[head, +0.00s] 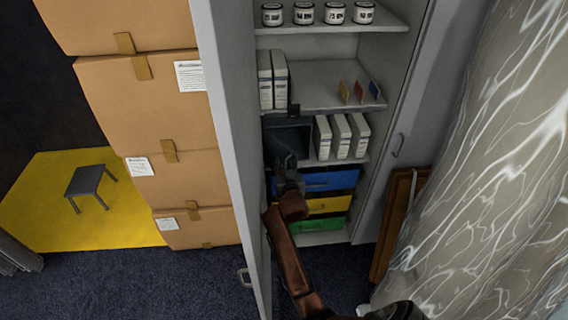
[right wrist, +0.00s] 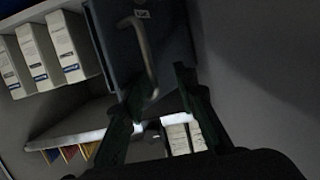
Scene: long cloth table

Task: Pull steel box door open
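The dark steel box (head: 288,136) stands on a middle shelf of the open cabinet, left of several white binders. In the right wrist view its dark front (right wrist: 118,40) shows a curved metal handle (right wrist: 143,45) and a small label. I cannot tell whether its door is ajar. My right gripper (head: 287,163) is in front of the box and hides its lower part. In the right wrist view the gripper's fingers (right wrist: 162,80) are spread apart, with the handle's near end between or just beyond their tips. I cannot tell whether they touch it. My left gripper is out of view.
The tall cabinet door (head: 232,130) stands open left of my right arm. White binders (head: 341,136) stand close right of the box. Blue, yellow and green drawers (head: 328,180) lie below. Stacked cartons (head: 150,110) are at left; a marbled surface (head: 490,170) fills the right.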

